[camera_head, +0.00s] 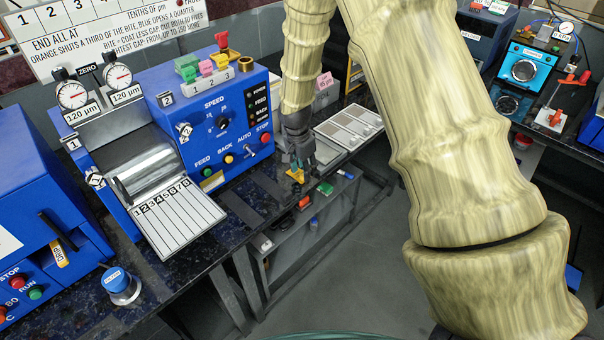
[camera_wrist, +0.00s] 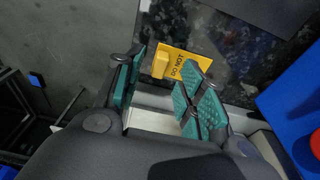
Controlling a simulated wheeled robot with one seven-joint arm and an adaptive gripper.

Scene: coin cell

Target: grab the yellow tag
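A yellow tag (camera_wrist: 180,64) with a raised yellow block at one end and black "DO NOT" lettering lies on the dark speckled counter in the wrist view. It also shows in the head view (camera_head: 297,177), just below my gripper (camera_head: 299,163). My gripper points down, and its two teal-padded fingers are apart in the wrist view. The tag lies between and just beyond the fingertips, and the right fingertip overlaps its edge in the picture. I see no grip on it; whether a finger touches it I cannot tell.
A blue machine (camera_head: 180,135) with a control panel stands left of my gripper, with small coloured tags on top. A green block (camera_head: 325,188) lies right of the yellow tag, near the counter edge. Pale trays (camera_head: 350,128) lie behind. Open floor (camera_head: 370,270) is in front.

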